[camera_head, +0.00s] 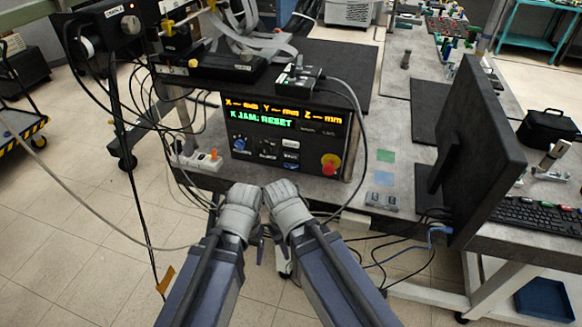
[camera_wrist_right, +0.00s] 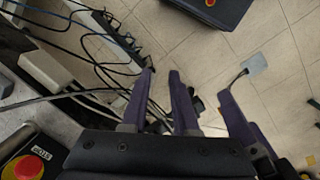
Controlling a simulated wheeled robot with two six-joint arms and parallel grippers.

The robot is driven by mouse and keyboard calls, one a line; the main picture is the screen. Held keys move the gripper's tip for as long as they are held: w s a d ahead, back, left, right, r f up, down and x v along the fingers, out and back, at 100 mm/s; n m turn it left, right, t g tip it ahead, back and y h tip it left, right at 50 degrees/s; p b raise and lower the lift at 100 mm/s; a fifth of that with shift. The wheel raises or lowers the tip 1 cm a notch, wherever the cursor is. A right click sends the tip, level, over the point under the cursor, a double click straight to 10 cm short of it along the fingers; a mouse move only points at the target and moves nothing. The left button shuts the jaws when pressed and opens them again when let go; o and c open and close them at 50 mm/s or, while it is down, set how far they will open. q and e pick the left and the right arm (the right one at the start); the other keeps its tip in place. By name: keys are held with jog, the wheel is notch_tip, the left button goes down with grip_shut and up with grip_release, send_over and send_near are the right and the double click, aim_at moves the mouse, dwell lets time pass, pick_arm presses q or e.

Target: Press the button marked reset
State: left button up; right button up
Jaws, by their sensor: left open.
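The black control box (camera_head: 282,135) stands on the bench in the head view, its display reading "K JAM: RESET". Its front has knobs, small buttons with white labels (camera_head: 290,155) and a red mushroom button (camera_head: 330,164) on yellow. The small labels are too small to read, so I cannot tell which is reset. My left gripper (camera_head: 260,240) hangs below and in front of the box, open, touching nothing visible. My right gripper is close beside it. In the right wrist view, my right gripper (camera_wrist_right: 160,72) has its purple fingers apart with nothing between them.
A monitor (camera_head: 472,150) and keyboard (camera_head: 535,215) stand on the right. A white power strip (camera_head: 195,158) and loose cables lie left of the box. A grey cable (camera_head: 362,150) loops past its right side. Blue and green squares (camera_head: 385,156) mark clear bench surface.

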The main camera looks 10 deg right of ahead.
grip_shut()
dwell(1.0)
